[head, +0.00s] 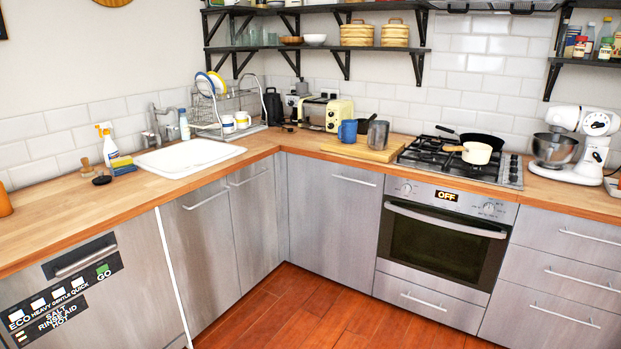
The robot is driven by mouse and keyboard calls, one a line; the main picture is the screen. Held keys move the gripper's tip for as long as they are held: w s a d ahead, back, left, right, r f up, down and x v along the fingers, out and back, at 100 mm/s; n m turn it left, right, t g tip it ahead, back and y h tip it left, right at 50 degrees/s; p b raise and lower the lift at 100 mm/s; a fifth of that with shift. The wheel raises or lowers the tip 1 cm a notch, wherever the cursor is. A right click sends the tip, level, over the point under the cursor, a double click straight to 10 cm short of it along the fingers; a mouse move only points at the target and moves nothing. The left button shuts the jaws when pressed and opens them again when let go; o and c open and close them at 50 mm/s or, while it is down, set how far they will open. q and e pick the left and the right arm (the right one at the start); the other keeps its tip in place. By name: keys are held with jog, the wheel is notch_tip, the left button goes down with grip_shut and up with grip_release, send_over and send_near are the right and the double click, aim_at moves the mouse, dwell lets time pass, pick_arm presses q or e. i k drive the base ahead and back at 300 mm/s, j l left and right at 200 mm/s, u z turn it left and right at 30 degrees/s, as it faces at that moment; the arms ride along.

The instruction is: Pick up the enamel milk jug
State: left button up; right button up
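A blue jug-like vessel (347,131) stands upright toward the left of the wooden board (362,149) on the back counter, left of the hob. It looks most like the enamel milk jug, but it is too small to be sure. A grey metal vessel (378,135) stands just to its right on the same board. A dark item (363,126) shows partly between and behind them. Neither of my grippers is in view.
A cream toaster (326,114) stands behind the board to the left. The gas hob (436,158) on the right holds a cream pan (476,153) and a dark pan (480,139). The sink (190,156) and dish rack (228,112) are left. The floor (320,318) is clear.

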aim_at(347, 133)
jog(key=i, duration=1.7)
jog(key=i+j+z, duration=0.1)
jog(key=i+z, duration=0.15)
jog(key=i, duration=0.35)
jog(key=i+j+z, duration=0.3)
jog(key=i, duration=0.25)
jog(key=i+j+z, duration=0.25)
jog(key=i, duration=0.35)
jog(key=i+j+z, duration=0.25)
jog(key=i+j, duration=0.2)
jog(key=i, duration=0.05)
